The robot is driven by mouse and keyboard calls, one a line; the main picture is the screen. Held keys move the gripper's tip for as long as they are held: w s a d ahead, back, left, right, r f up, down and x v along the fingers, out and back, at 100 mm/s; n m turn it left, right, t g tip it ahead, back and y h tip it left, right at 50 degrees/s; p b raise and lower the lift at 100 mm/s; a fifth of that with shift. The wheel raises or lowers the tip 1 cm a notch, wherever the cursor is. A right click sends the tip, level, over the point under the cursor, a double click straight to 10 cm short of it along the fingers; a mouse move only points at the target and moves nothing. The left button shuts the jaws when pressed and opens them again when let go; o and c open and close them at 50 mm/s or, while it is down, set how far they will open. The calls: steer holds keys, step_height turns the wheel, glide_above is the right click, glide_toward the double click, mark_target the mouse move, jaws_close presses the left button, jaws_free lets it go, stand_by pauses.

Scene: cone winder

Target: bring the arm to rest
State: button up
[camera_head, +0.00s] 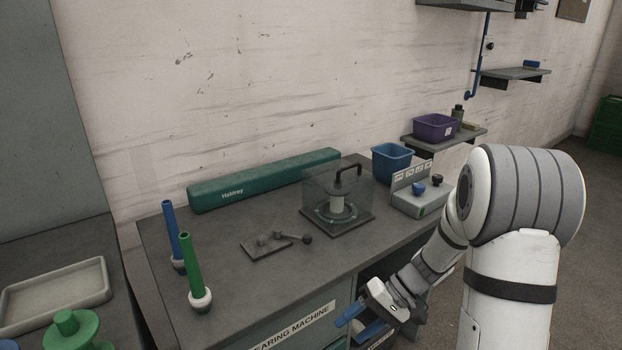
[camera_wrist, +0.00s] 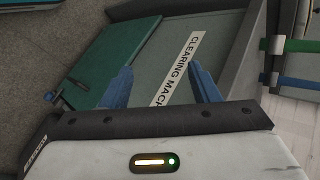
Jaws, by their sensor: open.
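My gripper (camera_head: 358,322) hangs in front of the bench's front face, at the end of my white and grey arm. In the wrist view my gripper (camera_wrist: 160,88) has two blue fingers spread apart with nothing between them. Beyond the fingers is the front panel with the white "CLEARING MACHINE" label (camera_wrist: 178,70). The fingers look apart from the panel, though the exact distance is hard to tell.
The grey bench (camera_head: 225,260) carries a blue tube (camera_head: 172,232), a green tube (camera_head: 193,262), a lever plate (camera_head: 270,245), a clear-covered device (camera_head: 338,200), a blue bin (camera_head: 391,160) and a switch box (camera_head: 418,196). A purple bin (camera_head: 434,127) sits on a wall shelf. Floor is free at right.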

steer(key=s+d+r+t+h+p, duration=0.2)
steer(key=s+r+h+p, duration=0.2)
steer(key=r, duration=0.9)
steer(key=s+d+r+t+h+p, duration=0.3)
steer(key=s+r+h+p, duration=0.2)
steer(key=r, duration=0.8)
steer(key=s+p, duration=0.3)
steer(key=s, duration=0.1)
steer(key=shift+s+d+m+h, duration=0.15)
steer(key=shift+s+m+h, duration=0.15)
steer(key=shift+s+m, duration=0.1)
